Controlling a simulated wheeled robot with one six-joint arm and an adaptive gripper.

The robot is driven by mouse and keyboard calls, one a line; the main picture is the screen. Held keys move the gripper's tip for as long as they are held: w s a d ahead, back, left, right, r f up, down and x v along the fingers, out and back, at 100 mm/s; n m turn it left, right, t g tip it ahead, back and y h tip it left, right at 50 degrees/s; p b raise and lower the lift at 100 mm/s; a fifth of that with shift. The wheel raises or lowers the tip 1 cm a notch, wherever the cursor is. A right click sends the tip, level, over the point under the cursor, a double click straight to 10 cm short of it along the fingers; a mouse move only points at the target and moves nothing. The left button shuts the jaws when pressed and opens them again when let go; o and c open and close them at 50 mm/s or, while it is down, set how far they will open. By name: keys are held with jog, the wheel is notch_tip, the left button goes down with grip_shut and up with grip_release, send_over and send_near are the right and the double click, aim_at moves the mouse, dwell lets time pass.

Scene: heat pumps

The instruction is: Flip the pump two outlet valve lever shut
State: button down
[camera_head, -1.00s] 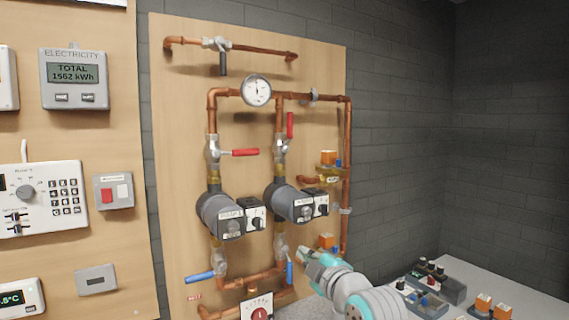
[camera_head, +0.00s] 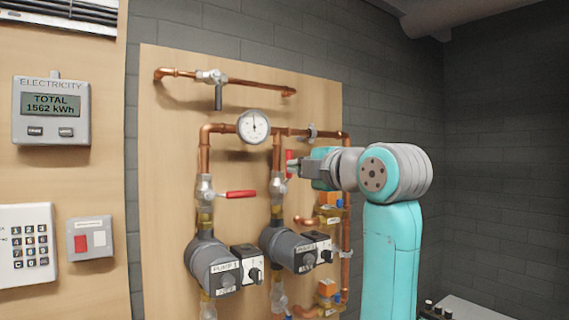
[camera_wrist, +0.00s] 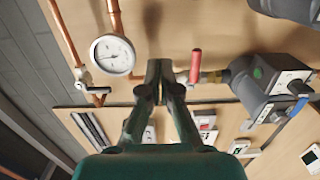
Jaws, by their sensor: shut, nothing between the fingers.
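The pump two outlet valve (camera_head: 277,185) sits on the copper pipe above the pump two body (camera_head: 283,245) in the head view. Its red lever (camera_head: 289,160) stands upright, along the pipe. My gripper (camera_head: 292,168) is shut and empty, with its tips at the lever's lower part in the picture; I cannot tell whether they touch. In the wrist view my shut fingers (camera_wrist: 160,68) point at the board. The red lever there (camera_wrist: 196,65) appears to be pump one's, crosswise to its pipe. The pump two lever is not visible in the wrist view.
Pump one's red lever (camera_head: 237,194) points right, left of the pump two valve. A round gauge (camera_head: 253,126) and copper pipes are above. Orange-topped valve actuators (camera_head: 329,200) stand at the right pipe.

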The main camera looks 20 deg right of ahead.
jog(key=shift+r, duration=0.35)
jog(key=shift+a, duration=0.1)
jog(key=w, duration=1.1)
jog(key=shift+w+d, duration=0.25)
jog(key=shift+d, duration=0.2)
